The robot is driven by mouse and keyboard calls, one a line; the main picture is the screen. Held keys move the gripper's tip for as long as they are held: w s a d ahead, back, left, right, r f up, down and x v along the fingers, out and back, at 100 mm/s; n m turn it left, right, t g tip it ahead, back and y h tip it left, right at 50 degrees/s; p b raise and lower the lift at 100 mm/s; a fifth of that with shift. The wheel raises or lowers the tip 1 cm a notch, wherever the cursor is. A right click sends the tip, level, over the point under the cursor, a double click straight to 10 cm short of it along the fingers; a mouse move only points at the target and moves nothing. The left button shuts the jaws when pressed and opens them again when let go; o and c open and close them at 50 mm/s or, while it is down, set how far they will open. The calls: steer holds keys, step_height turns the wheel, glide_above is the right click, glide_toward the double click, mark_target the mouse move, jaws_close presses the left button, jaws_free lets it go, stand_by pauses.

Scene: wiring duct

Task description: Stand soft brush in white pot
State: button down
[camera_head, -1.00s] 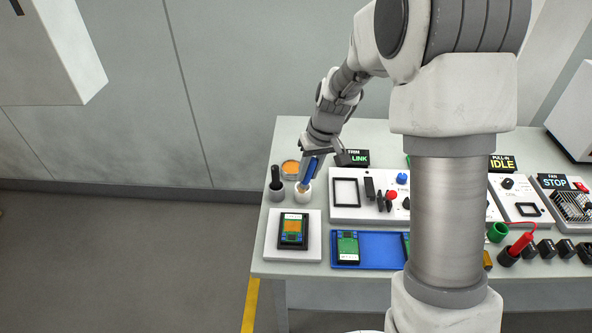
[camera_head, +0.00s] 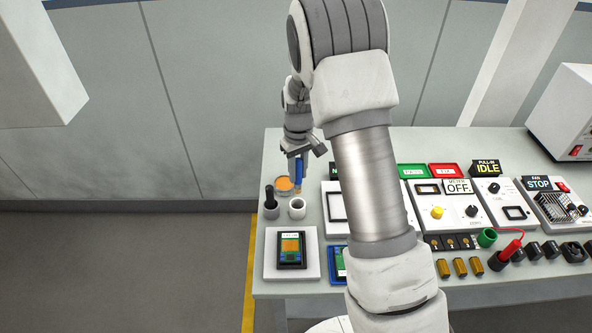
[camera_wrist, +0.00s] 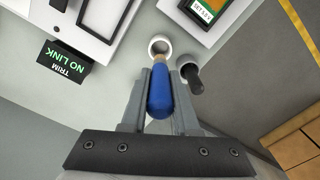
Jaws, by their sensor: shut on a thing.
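The soft brush has a blue handle (camera_head: 299,172) and a tan tip. My gripper (camera_head: 298,158) is shut on its handle and holds it roughly upright, tip down. In the head view the tip shows just above the far rim of the white pot (camera_head: 297,211). The pot's opening looks empty. In the wrist view the blue handle (camera_wrist: 160,92) lies between the fingers (camera_wrist: 160,100), and its tan end overlaps the near rim of the white pot (camera_wrist: 152,42). I cannot tell whether they touch.
A grey pot (camera_head: 271,213) with a dark-handled tool (camera_head: 270,196) stands close left of the white pot. An orange-topped round tin (camera_head: 284,184) sits behind. A white pad with a device (camera_head: 292,250) lies in front. The NO LINK sign (camera_wrist: 66,63) and a white panel are to the right.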

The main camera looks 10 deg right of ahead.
mark_target(298, 191)
steer(key=shift+f+b, duration=2.65)
steer(key=shift+f, duration=1.45)
steer(key=c, duration=0.6)
jaws_free()
steer(key=shift+r, duration=0.1)
step_height(298, 191, up, 17)
steer(key=shift+r, duration=0.15)
steer(key=shift+r, duration=0.1)
